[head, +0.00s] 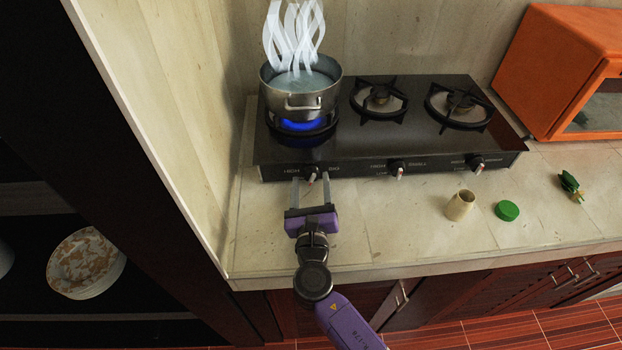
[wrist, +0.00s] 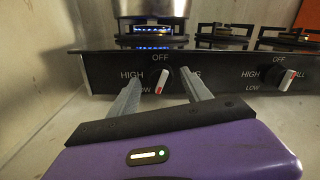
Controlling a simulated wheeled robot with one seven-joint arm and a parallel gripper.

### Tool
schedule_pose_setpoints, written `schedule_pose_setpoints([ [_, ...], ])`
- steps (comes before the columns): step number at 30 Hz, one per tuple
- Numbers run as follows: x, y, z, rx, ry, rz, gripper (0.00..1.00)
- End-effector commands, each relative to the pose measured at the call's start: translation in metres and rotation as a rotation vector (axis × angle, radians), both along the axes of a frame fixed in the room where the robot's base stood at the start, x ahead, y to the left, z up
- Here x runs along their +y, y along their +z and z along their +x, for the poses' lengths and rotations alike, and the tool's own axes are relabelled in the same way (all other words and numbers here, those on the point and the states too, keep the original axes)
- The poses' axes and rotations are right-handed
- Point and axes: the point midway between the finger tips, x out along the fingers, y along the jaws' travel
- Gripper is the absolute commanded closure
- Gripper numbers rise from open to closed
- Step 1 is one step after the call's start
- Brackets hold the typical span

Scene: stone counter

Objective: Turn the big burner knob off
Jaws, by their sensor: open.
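The big burner knob (head: 311,174) is at the left end of the stove's front panel. In the wrist view the knob (wrist: 162,82) is black with a white and red pointer, turned downward and slightly left, away from the OFF mark above it. The left burner shows a blue flame (head: 302,125). My gripper (head: 311,180) is open, its two fingers to the left and right of the knob. I cannot tell whether either finger touches it. In the wrist view the open gripper (wrist: 160,88) partly hides the panel lettering.
A steaming pot (head: 300,90) stands on the lit burner. Two more knobs, a middle one (head: 397,168) and a right one (head: 477,164), are on the panel. A beige cup (head: 460,205), a green lid (head: 507,211) and an orange microwave (head: 550,70) are to the right. A wall stands left.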

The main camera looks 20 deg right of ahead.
Motion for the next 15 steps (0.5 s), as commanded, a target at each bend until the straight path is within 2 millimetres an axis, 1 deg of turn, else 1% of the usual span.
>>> schedule_pose_setpoints([
  [1, -0.0022, 0.0005, 0.0046, 0.0, -0.001, 0.0, 0.43],
  [4, -0.0043, 0.0001, 0.0097, 0.0, -0.001, 0.0, 0.43],
  [12, -0.0048, -0.0002, 0.0111, 0.001, 0.0, 0.001, 0.43],
  [13, -0.0048, -0.0002, 0.0111, 0.001, 0.0, 0.001, 0.45],
  [15, -0.0047, -0.0002, 0.011, 0.0, 0.0, 0.001, 0.59],
])
